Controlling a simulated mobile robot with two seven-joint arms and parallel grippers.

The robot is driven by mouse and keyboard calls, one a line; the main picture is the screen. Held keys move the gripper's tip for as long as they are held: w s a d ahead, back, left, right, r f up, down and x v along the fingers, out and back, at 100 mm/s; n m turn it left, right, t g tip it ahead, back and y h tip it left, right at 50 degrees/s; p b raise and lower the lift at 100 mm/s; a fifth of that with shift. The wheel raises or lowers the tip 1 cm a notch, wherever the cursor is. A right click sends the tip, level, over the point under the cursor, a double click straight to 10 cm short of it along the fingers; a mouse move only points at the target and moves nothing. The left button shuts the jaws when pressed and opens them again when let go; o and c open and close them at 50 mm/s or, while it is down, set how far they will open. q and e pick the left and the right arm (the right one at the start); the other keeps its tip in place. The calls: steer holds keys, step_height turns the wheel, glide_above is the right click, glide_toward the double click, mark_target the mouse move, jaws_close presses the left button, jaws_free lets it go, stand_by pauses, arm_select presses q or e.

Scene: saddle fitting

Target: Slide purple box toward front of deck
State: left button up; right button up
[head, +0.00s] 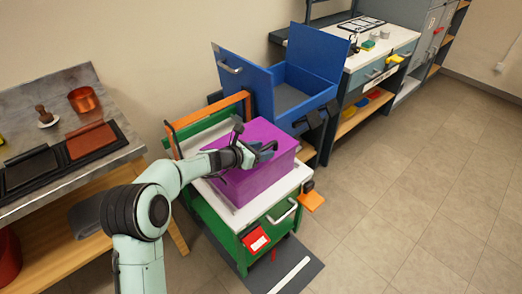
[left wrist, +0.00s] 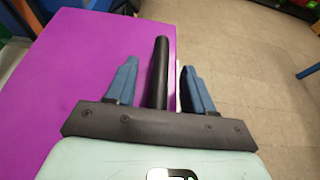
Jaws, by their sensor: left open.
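The purple box (head: 255,182) sits on the white deck (head: 237,217) of a green cart (head: 231,236). In the left wrist view the purple box (left wrist: 75,65) fills the left side, and its edge runs near the fingers. My left gripper (head: 264,151) is over the top of the box, with its blue fingers apart. In the left wrist view the gripper (left wrist: 157,82) is open, with a dark rod between the fingers. Whether it touches the box I cannot tell. My arm hides part of the box's left side. My right gripper is not in view.
A blue open-topped box (head: 310,82) stands behind the cart. An orange frame (head: 210,117) rises at the deck's back left. A workbench (head: 60,185) with dark trays is at left. A white-topped bench (head: 365,55) is at the back. The floor (head: 400,190) at right is clear.

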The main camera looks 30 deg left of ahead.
arm_select(q)
steer(key=p+v, duration=0.1)
steer(key=v, duration=1.2)
steer(key=shift+s+r, duration=0.15)
steer(key=shift+s, duration=0.1)
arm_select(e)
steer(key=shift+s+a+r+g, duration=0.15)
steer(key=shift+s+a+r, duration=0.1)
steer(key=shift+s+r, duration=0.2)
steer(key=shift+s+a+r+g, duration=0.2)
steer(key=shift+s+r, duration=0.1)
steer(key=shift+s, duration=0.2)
